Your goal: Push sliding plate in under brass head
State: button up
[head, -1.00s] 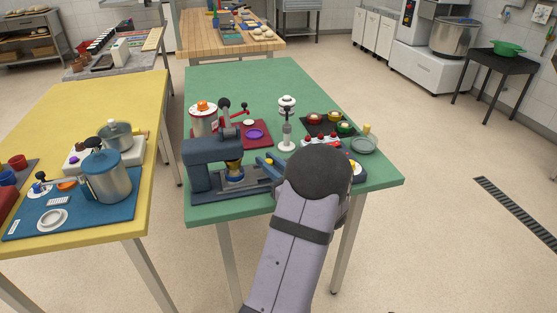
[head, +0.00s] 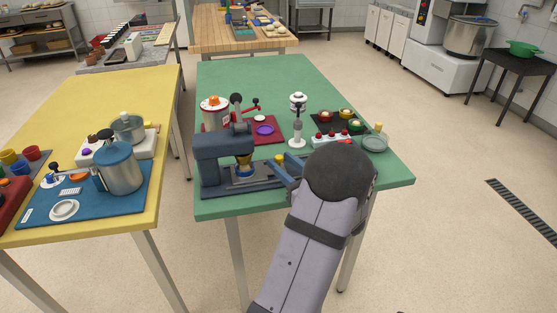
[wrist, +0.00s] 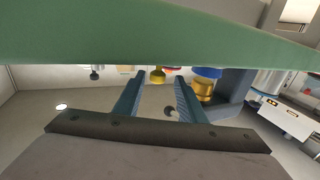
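The blue-grey press (head: 222,160) stands at the near left part of the green table. Its brass head (head: 244,165), with a blue ring, hangs over the base; it also shows in the wrist view (wrist: 206,84). A grey metal plate (head: 248,180) lies low on the base around and below the head; its exact extent is partly hidden. My gripper (head: 281,168) is just right of the press, partly hidden by my arm. In the wrist view its blue fingers (wrist: 159,76) stand apart. A yellow knob (wrist: 157,76) shows between them, with gaps on both sides; I cannot tell its depth.
A white stand (head: 297,130) is behind my gripper. A red-buttoned box (head: 331,138), a dark tray of coloured pots (head: 347,119) and a green dish (head: 374,143) lie right. A red mat (head: 267,137) with a lever machine is behind the press.

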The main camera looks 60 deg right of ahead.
jog(key=shift+v, duration=2.15)
